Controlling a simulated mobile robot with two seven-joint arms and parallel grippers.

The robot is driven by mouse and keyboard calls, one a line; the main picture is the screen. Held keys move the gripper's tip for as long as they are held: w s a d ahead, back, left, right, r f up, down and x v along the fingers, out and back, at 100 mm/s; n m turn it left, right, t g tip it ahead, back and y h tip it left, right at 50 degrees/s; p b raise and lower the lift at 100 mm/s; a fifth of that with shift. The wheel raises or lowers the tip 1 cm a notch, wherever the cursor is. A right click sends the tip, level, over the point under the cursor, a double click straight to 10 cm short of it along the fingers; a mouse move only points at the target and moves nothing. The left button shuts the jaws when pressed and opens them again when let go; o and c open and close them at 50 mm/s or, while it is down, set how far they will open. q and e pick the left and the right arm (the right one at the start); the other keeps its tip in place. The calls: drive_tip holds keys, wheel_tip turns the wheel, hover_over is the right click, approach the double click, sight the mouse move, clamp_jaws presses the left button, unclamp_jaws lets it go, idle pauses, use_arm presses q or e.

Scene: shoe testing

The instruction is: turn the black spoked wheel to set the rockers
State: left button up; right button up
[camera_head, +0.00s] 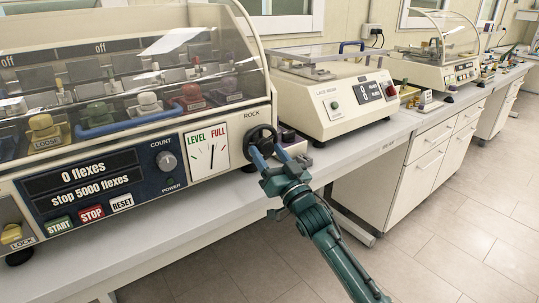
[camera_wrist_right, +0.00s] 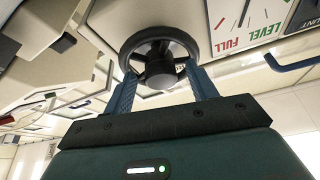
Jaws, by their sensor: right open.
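In the right wrist view the fingers (camera_wrist_right: 163,78) stand apart, one to each side of the wheel's lower part. I cannot tell whether they touch the rim. The LEVEL FULL gauge (camera_head: 207,152) beside the wheel has a near-upright needle. My left gripper is not in view.
Under the clear cover (camera_head: 200,50) are rockers with colored blocks. The panel display (camera_head: 84,180) reads 0 flexes, above START, STOP and RESET buttons. A second cream machine (camera_head: 330,100) stands to the right on the bench. The floor in front is clear.

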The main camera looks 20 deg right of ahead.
drive_tip(key=shift+c, duration=0.6)
drive_tip(key=c, duration=0.9)
drive_tip(key=shift+o, duration=0.2)
drive_tip(key=n+y, duration=0.1)
drive_tip(key=n, duration=0.1)
drive_tip(key=n+y, duration=0.1)
drive_tip(key=n, duration=0.2)
drive_tip(key=n+g+y, duration=0.1)
drive_tip(key=n, duration=0.1)
drive_tip(key=shift+w+d+n+y, duration=0.1)
drive_tip(key=shift+d+n+y, duration=0.2)
drive_tip(key=shift+d+n, duration=0.1)
drive_tip(key=shift+d+n+g+y+p, duration=0.1)
drive_tip(key=shift+n+g+y, duration=0.35)
drive_tip(key=shift+n, duration=0.6)
drive_tip(key=shift+a+n+g+y+p, duration=0.15)
drive_tip(key=shift+n+g+y, duration=0.25)
drive_tip(key=shift+n, duration=0.7)
drive_tip(key=shift+d+n+g+y+p, duration=0.15)
drive_tip(key=shift+n+g+y, duration=0.3)
drive_tip(key=shift+n, duration=0.6)
drive_tip(key=o, duration=1)
drive_tip(key=shift+r, duration=0.1)
